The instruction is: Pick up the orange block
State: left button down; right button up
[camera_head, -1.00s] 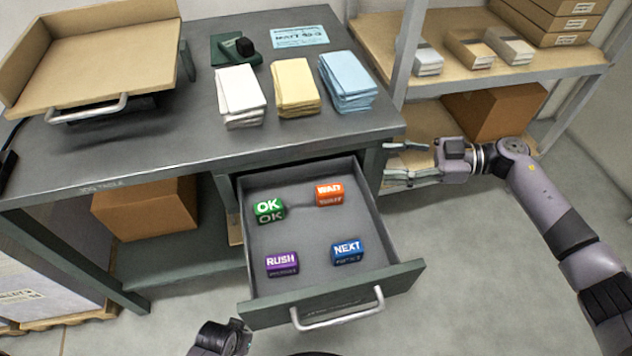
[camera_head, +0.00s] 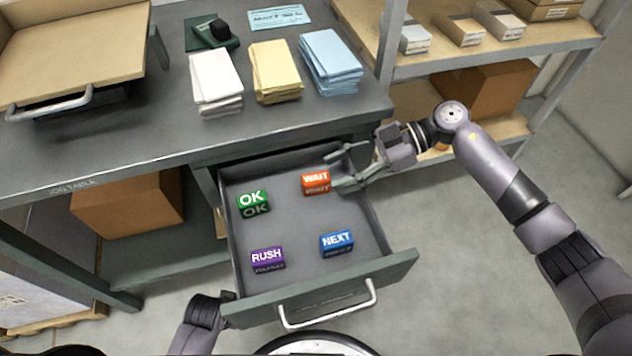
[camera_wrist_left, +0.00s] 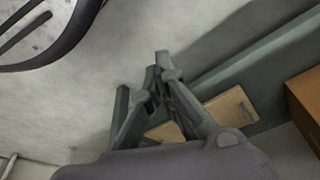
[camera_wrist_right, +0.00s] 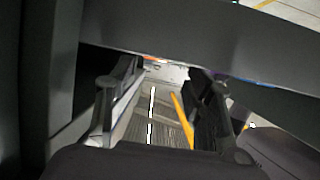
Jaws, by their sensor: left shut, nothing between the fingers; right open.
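The orange block (camera_head: 316,182), marked WAIT, lies in the back right part of the open drawer (camera_head: 385,262) in the head view. My right gripper (camera_head: 340,168) is open and empty, over the drawer's right side. Its fingers point left and its tips are just right of the block; I cannot tell their height above it. In the right wrist view the open fingers (camera_wrist_right: 162,78) have no block between them, and a dark bar crosses in front. My left gripper is shut and empty in the left wrist view (camera_wrist_left: 158,80), outside the drawer at its lower left.
The drawer also holds a green OK block (camera_head: 253,202), a purple RUSH block (camera_head: 267,259) and a blue NEXT block (camera_head: 337,242), all apart. The desk top (camera_head: 150,150) overhangs the drawer's back. A shelf (camera_head: 480,75) stands at the right.

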aim_at(324, 176)
jog(key=shift+s+a+f, duration=0.1)
jog(key=shift+a+f, duration=0.2)
jog(key=shift+a, duration=0.2)
jog(key=x, duration=0.3)
jog(key=shift+w+a+f+b, duration=0.2)
jog(key=shift+w+a+b, duration=0.1)
jog(key=shift+b, duration=0.1)
pick_arm(q)
jog(key=r, duration=0.3)
jog(key=shift+w+r, duration=0.15)
jog(key=shift+w, duration=0.2)
pick_arm(e)
jog(key=shift+s+a+f, duration=0.15)
jog(key=shift+a, duration=0.3)
jog(key=shift+c, duration=0.5)
grip_shut()
